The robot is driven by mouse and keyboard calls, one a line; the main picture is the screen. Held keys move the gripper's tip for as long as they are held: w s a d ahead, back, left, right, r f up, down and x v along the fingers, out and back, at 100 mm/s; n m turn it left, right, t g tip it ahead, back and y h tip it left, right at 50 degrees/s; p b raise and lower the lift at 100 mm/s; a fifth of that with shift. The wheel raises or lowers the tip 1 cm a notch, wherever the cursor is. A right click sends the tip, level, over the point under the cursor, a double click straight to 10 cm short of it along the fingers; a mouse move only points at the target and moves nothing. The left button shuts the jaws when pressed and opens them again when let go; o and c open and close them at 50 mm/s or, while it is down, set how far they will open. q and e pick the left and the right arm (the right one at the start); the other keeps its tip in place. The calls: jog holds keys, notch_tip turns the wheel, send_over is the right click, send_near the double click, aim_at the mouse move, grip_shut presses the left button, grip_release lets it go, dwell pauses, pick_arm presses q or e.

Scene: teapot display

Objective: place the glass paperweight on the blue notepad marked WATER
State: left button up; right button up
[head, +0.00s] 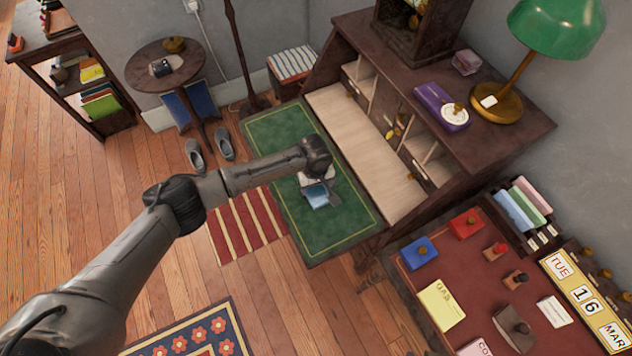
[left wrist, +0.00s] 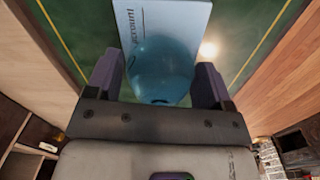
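The glass paperweight (left wrist: 160,72) is a clear teal-blue ball between the two fingers of my left gripper (left wrist: 158,82). The fingers meet its sides closely and look shut on it. The light blue notepad (left wrist: 178,14) lies behind the ball in the left wrist view. Its lettering seems to end in "account"; the rest is covered, so I cannot read WATER. In the head view my left gripper (head: 322,186) is low over the green desk panel, and the notepad (head: 316,199) shows just below it. I cannot tell whether the ball touches the pad. My right gripper is out of view.
The green panel (head: 265,135) around the pad is mostly clear. The wooden desk (head: 385,203) with pigeonholes stands to the right. A red-topped table (head: 470,270) at lower right holds a yellow GAS pad (head: 441,305), stamps and a calendar (head: 585,300). A green lamp (head: 555,28) stands above.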

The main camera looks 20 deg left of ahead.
pick_arm(q)
jog(key=shift+o, duration=1.3)
jog(key=shift+r, duration=0.1)
notch_tip(320, 180, up, 12)
jog(key=p, duration=0.3)
jog(key=shift+a, duration=0.15)
jog(key=shift+s, duration=0.1)
jog(key=s+d+f+m+t+h, duration=0.1)
jog(key=s+d+f+m, duration=0.25)
jog(key=s, duration=0.45)
jog(key=s+d+f+m+h, duration=0.2)
jog(key=s+d+f+m, duration=0.15)
jog(key=s, duration=0.45)
jog(key=s+a+r+m+t+y, duration=0.1)
jog(key=s+a, duration=0.5)
jog(key=s, duration=0.3)
jog(key=s+a+r+m+t+y, duration=0.1)
jog(key=s+a+m+y, duration=0.1)
jog(key=s+a, duration=0.4)
jog(key=s, duration=0.2)
jog(key=shift+s+r, duration=0.3)
jog(key=shift+s, duration=0.05)
